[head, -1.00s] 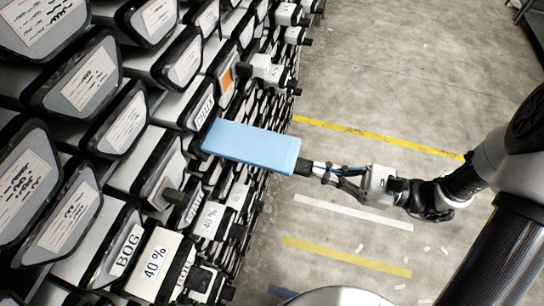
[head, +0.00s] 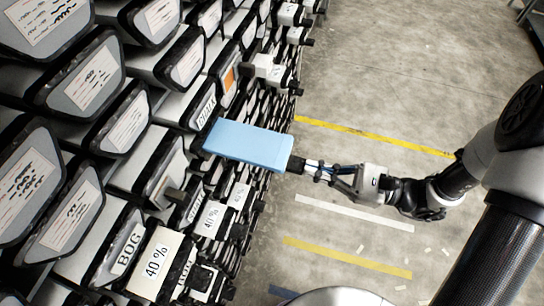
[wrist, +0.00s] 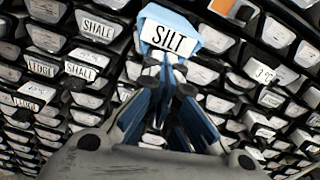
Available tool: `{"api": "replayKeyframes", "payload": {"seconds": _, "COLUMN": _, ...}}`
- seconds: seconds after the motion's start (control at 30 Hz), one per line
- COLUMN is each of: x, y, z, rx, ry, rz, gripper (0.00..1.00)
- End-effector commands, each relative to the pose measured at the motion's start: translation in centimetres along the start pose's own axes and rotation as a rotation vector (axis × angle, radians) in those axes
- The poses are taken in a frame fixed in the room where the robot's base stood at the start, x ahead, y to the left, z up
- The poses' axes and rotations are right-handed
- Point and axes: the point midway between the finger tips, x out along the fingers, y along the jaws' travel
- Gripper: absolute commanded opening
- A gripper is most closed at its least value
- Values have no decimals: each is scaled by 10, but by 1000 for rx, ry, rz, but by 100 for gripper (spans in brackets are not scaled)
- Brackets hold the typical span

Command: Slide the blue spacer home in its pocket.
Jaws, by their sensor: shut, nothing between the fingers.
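The light blue spacer (head: 248,143) sticks out of the rack on the left in the head view. Its inner end is in among the liners and its long outer part is still outside. Its outer end face carries a white SILT label, seen in the wrist view (wrist: 168,39). In the wrist view my fingertips (wrist: 164,67) lie just below the label. The pocket's opening is hidden behind the spacer.
The rack holds many grey liner ends with black rims, some labelled, such as BOG (head: 127,249) and 40 % (head: 155,262). White blocks (head: 268,67) stick out further up. The concrete floor (head: 400,60) to the right is open, with yellow and white stripes.

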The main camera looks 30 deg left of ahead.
Motion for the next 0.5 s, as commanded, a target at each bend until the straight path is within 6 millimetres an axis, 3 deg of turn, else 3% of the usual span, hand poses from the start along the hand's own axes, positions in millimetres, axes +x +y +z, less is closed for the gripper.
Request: {"api": "replayKeyframes", "payload": {"seconds": 0.5, "x": 11, "y": 0, "z": 0, "rx": 0, "ry": 0, "rz": 0, "gripper": 0}}
